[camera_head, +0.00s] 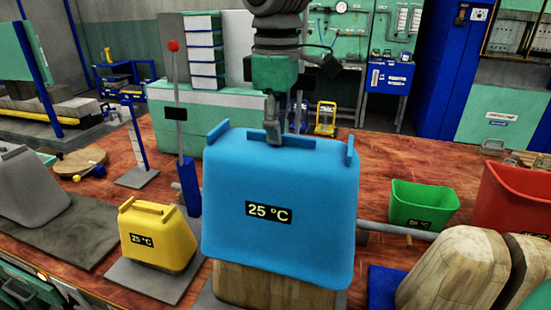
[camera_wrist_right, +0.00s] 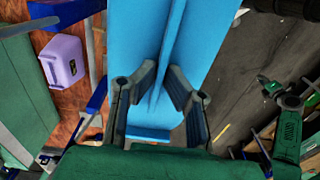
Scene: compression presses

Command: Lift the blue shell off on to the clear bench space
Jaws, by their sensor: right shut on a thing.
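The blue shell (camera_head: 280,205), marked 25 °C, is upright in the middle of the head view. A pale wooden block (camera_head: 275,285) shows below its lower edge, and the shell hides the block's upper part. My right gripper (camera_head: 273,132) comes down from above and is shut on the ridge along the top of the shell. In the right wrist view, the two dark fingers (camera_wrist_right: 160,105) stand on either side of the blue ridge (camera_wrist_right: 168,60). My left gripper does not show in the head view.
A yellow shell (camera_head: 155,238) stands to the left on a grey plate, beside a red-knobbed lever (camera_head: 174,46). A green bin (camera_head: 422,203), red bin (camera_head: 515,200) and wooden blocks (camera_head: 460,270) stand right. Bare bench (camera_head: 400,155) shows behind the green bin.

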